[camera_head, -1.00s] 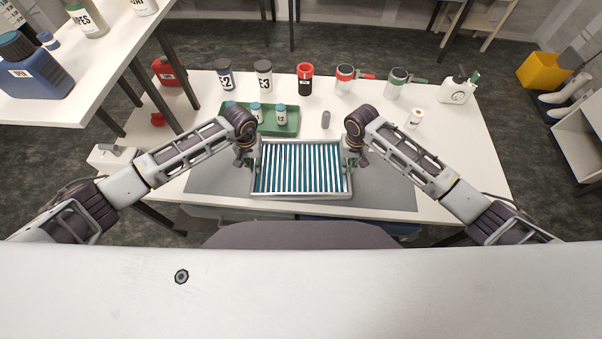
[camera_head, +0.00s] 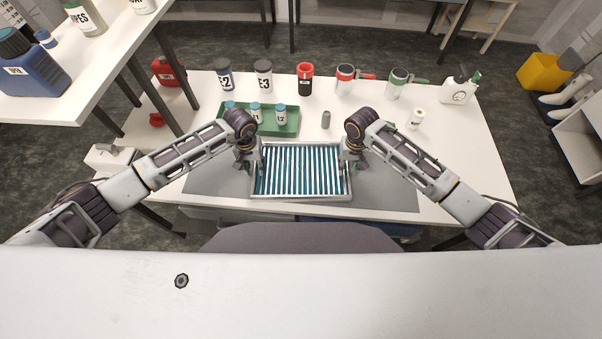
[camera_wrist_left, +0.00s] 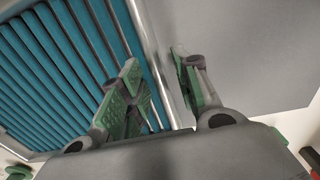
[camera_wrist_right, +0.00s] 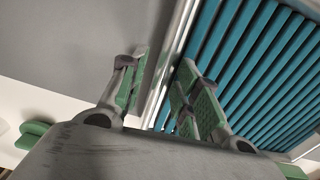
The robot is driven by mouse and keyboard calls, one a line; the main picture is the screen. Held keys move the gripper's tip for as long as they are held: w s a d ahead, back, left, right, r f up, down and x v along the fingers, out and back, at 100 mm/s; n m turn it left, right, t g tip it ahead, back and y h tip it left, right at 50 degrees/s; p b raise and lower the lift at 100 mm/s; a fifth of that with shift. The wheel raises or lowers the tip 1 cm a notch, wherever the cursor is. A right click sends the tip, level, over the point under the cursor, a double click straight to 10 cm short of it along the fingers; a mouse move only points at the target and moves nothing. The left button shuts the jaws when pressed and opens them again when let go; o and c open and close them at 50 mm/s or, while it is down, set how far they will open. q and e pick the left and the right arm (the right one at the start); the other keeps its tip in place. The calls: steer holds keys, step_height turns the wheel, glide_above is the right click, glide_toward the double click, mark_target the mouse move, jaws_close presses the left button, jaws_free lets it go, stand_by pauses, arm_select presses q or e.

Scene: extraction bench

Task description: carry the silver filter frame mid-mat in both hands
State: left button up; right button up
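The silver filter frame (camera_head: 300,197), with teal pleats between pale slats, lies in the middle of the grey mat (camera_head: 215,182) in the head view. My left gripper (camera_head: 253,165) is at the frame's left side and my right gripper (camera_head: 349,165) at its right side. In the left wrist view, the green-padded fingers (camera_wrist_left: 160,88) are apart, one on each side of the silver rail (camera_wrist_left: 150,45). In the right wrist view, the fingers (camera_wrist_right: 163,92) also stand apart astride the rail (camera_wrist_right: 172,50). Gaps show between fingers and rails. The lower fingertips are partly hidden.
Behind the frame are a green tray (camera_head: 270,129) with small bottles, a grey cylinder (camera_head: 326,119) and a white roll (camera_head: 416,119). Several bottles and jars, including a red-topped black one (camera_head: 305,80), line the back. Mat is bare on both sides of the frame.

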arm_select(q)
steer(key=shift+r, duration=0.15)
step_height(320, 180, up, 12)
stand_by(0.9)
arm_select(e)
steer(key=shift+r, duration=0.1)
step_height(320, 180, up, 12)
stand_by(1.0)
arm_select(q)
steer(key=shift+s+f, duration=0.1)
steer(key=shift+f, duration=0.15)
arm_select(e)
steer(key=shift+s+f, duration=0.1)
steer(key=shift+f, duration=0.1)
